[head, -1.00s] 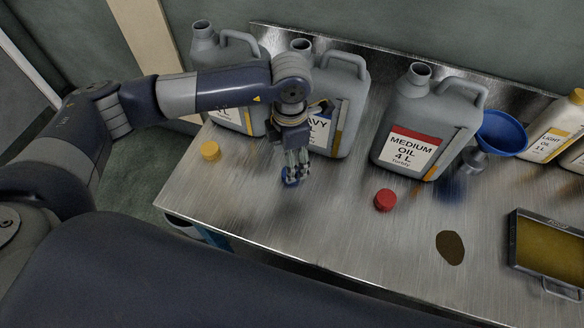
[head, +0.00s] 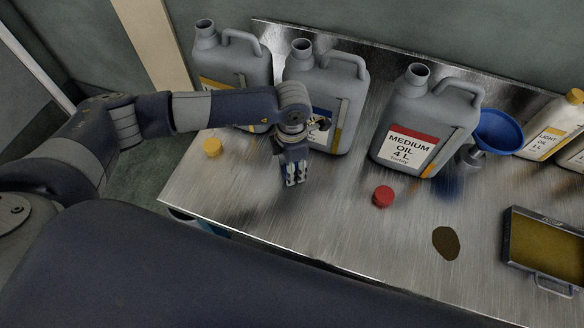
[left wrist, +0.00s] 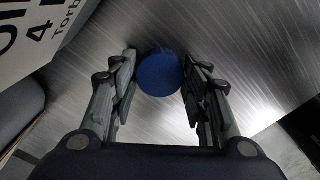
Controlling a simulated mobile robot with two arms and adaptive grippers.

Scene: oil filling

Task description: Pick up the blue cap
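The blue cap (left wrist: 160,74) lies between the two fingertips of my left gripper in the left wrist view. The fingers sit close against its left and right sides, with no clear gap. My left gripper (head: 291,182) points down low over the metal table in front of the middle oil can (head: 352,92). In the head view the fingers hide the cap. Whether the cap is lifted off the table cannot be told. My right gripper is not in view.
A yellow cap (head: 213,147) lies to the left and a red cap (head: 383,196) to the right. Large grey cans stand at the back, including the medium oil can (head: 420,125). A blue funnel (head: 499,130), a dark spill (head: 446,243) and a tray (head: 508,243) are further right.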

